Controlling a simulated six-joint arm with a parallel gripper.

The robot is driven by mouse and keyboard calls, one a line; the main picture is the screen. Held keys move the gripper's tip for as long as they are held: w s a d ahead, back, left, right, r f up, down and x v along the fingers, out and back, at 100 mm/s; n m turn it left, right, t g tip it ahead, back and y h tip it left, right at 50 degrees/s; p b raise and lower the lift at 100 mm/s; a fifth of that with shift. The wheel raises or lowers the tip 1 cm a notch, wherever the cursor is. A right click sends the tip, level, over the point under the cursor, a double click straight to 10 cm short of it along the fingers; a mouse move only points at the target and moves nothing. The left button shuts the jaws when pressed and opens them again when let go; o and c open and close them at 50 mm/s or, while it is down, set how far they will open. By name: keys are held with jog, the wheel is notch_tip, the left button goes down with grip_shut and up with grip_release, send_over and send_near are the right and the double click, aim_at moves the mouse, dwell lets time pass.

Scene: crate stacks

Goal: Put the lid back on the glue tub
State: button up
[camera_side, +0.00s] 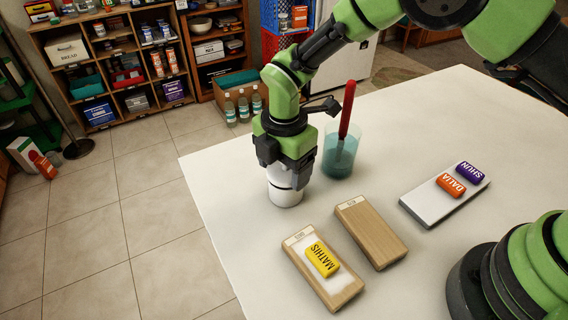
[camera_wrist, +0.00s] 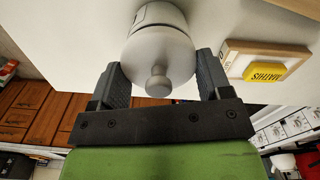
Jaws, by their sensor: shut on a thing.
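The glue tub (camera_side: 285,194) is a white cylinder standing upright near the left edge of the white table. My gripper (camera_side: 284,176) points down over its top in the side view. In the wrist view, the pale grey lid (camera_wrist: 158,48) with its round knob (camera_wrist: 157,82) is between the fingers of my gripper (camera_wrist: 162,72), which is shut on it. The tub (camera_wrist: 155,14) shows just beyond the lid, in line with it. In the side view my gripper hides most of the lid, and I cannot tell whether the lid is fully seated.
A teal cup (camera_side: 340,158) with a red-handled tool (camera_side: 347,108) stands close right of my gripper. A wooden tray (camera_side: 347,290) with a yellow MATHIS block, a bare wooden board (camera_side: 371,233) and a grey tray (camera_side: 432,209) with two blocks lie nearer. The table's right rear is clear.

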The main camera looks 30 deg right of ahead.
dwell(0.4)
jog(key=o, duration=0.9)
jog(key=shift+o, duration=0.2)
jog(key=shift+r, duration=3.5)
jog(key=shift+c, duration=0.2)
grip_shut()
jog(key=shift+f, duration=0.1)
